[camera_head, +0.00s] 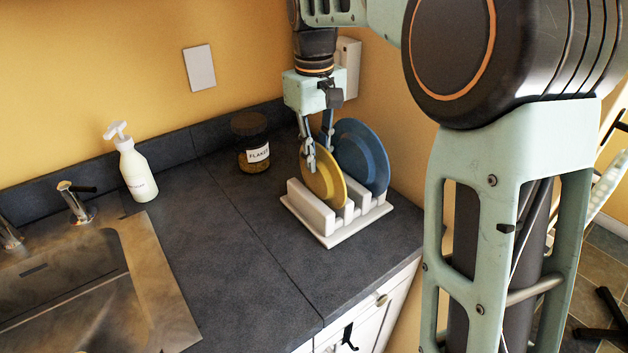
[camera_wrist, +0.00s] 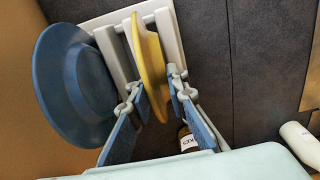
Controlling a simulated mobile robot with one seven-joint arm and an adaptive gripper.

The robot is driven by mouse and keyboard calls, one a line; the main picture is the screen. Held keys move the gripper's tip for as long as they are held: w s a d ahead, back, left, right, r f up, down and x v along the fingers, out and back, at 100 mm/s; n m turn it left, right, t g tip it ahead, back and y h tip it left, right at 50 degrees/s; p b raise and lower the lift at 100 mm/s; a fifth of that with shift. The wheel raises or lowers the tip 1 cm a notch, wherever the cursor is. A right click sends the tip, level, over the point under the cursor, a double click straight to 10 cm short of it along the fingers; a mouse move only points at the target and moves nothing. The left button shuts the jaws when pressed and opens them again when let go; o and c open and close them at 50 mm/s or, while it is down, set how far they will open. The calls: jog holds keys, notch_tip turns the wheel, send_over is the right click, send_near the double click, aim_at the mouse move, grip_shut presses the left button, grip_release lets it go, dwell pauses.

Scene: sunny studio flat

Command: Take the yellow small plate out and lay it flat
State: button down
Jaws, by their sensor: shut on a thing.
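The yellow small plate (camera_head: 322,180) stands on edge in a slot of the white dish rack (camera_head: 329,238) on the dark counter. My gripper (camera_head: 313,152) points down from above, shut on the plate's upper rim. In the wrist view, the yellow plate (camera_wrist: 150,62) shows nearly edge-on, its near rim between the two fingers of my gripper (camera_wrist: 153,92). Its lower part is still between the posts of the rack (camera_wrist: 165,25). A larger blue plate (camera_head: 361,156) stands in the rack to its right; it also shows at left in the wrist view (camera_wrist: 72,88).
A jar labelled FLAKES (camera_head: 252,150) stands behind and left of the rack. A white pump bottle (camera_head: 136,172) stands by the sink (camera_head: 90,285) and tap (camera_head: 76,200). The counter (camera_head: 225,240) between sink and rack is clear. The yellow wall is close behind.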

jog(key=shift+r+p, duration=4.6)
jog(key=shift+r, duration=0.5)
jog(key=shift+f, duration=0.1)
